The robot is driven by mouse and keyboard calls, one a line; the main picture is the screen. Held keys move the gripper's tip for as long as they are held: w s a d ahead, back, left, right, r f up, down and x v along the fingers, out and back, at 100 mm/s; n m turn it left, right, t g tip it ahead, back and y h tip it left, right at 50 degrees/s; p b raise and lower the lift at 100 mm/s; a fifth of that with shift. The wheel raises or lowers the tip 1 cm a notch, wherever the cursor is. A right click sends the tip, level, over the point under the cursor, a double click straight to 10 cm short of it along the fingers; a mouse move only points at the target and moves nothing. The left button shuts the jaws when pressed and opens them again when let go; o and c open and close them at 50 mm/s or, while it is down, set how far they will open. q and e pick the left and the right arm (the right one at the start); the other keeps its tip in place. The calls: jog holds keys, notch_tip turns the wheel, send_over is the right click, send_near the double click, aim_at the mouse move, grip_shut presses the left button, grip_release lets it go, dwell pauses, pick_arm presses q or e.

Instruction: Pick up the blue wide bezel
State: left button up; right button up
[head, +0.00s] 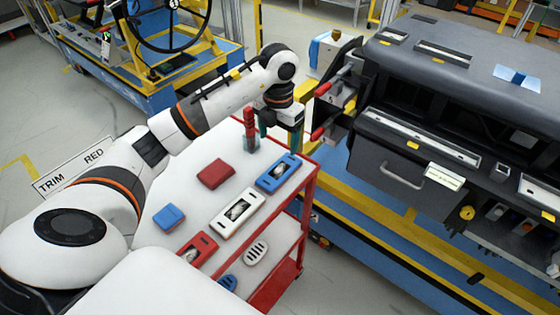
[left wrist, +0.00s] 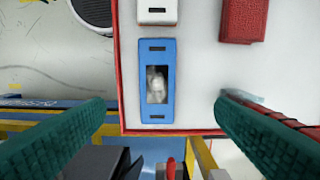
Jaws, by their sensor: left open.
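The blue wide bezel (head: 266,184) lies flat on the white top of the red cart, close to its right edge. It is a blue rectangular frame with a window in the middle. In the left wrist view the bezel (left wrist: 157,57) stands upright in the picture, between the two green fingers and beyond their tips. My left gripper (head: 281,142) is open and empty above the cart's far right corner, just beyond the bezel. Its fingers (left wrist: 160,103) are wide apart and not touching the bezel. My right gripper is not in view.
The cart top (head: 182,186) also holds a white bezel (head: 225,222), a red bezel (head: 207,243), a red block (head: 216,173), a blue block (head: 168,217) and a red upright item (head: 250,122) near my left gripper. The dark dashboard module (head: 400,175) stands to the right.

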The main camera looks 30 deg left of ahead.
pick_arm(q)
jog(key=p, duration=0.1)
send_over(278, 171)
jog(key=f, duration=0.4)
jog(key=shift+s+d+f, duration=0.25)
jog(key=shift+d+f, duration=0.05)
jog(key=shift+f, duration=0.1)
jog(key=f, duration=0.1)
jog(key=f+p, duration=0.1)
jog(key=f, duration=0.1)
jog(key=f+p, duration=0.1)
jog(key=shift+w+a+f, duration=0.2)
jog(key=shift+w+f, duration=0.05)
jog(key=shift+f, duration=0.75)
jog(key=shift+w+a, duration=0.1)
jog(key=shift+c, duration=0.9)
jog(key=c, duration=0.9)
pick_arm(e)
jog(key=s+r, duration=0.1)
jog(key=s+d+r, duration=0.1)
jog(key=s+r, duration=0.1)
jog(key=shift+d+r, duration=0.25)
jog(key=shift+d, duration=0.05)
